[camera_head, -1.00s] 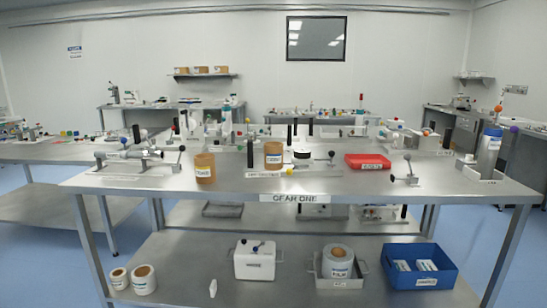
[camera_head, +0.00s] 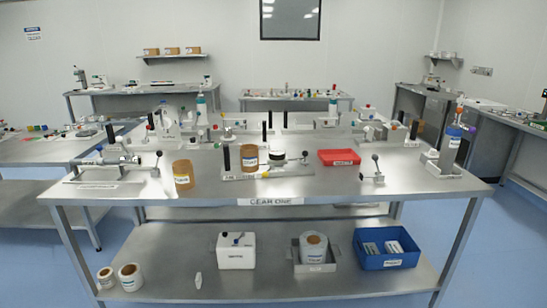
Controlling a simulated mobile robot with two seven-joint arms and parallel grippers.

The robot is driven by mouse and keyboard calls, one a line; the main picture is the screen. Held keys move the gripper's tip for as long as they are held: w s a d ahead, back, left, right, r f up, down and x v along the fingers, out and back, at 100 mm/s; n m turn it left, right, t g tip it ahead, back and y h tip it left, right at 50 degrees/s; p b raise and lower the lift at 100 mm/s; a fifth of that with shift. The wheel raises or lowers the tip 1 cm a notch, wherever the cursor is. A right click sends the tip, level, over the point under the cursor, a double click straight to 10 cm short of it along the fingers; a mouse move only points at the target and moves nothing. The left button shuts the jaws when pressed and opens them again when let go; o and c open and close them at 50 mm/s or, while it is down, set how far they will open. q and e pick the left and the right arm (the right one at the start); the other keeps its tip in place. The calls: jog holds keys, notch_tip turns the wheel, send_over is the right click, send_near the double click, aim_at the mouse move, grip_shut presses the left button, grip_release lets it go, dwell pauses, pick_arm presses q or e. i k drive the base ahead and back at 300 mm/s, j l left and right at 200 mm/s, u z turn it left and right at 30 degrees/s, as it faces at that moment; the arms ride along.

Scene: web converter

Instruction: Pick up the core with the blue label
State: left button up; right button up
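Two amber-brown cylinders stand upright on the steel table. The left cylinder (camera_head: 183,172) is near the front edge and has a small pale label. Two white rolls with brown cores, a smaller roll (camera_head: 106,278) and a larger roll (camera_head: 131,277), stand on the lower shelf at the left with small labels. Neither of my grippers is in view.
The steel table (camera_head: 330,190) also holds a red tray (camera_head: 339,157) and metal fixtures. The lower shelf holds a white box (camera_head: 236,251), a grey tray (camera_head: 331,266) with a white roll, and a blue bin (camera_head: 388,262). Blue floor (camera_head: 510,240) is clear at right.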

aim_at(248, 152)
jog(key=i+j+z, duration=0.3)
jog(key=z, duration=0.15)
jog(key=i+j+z, duration=0.25)
jog(key=j+z, duration=0.15)
jog(key=i+j+z, duration=0.2)
jog(key=j+z, duration=0.25)
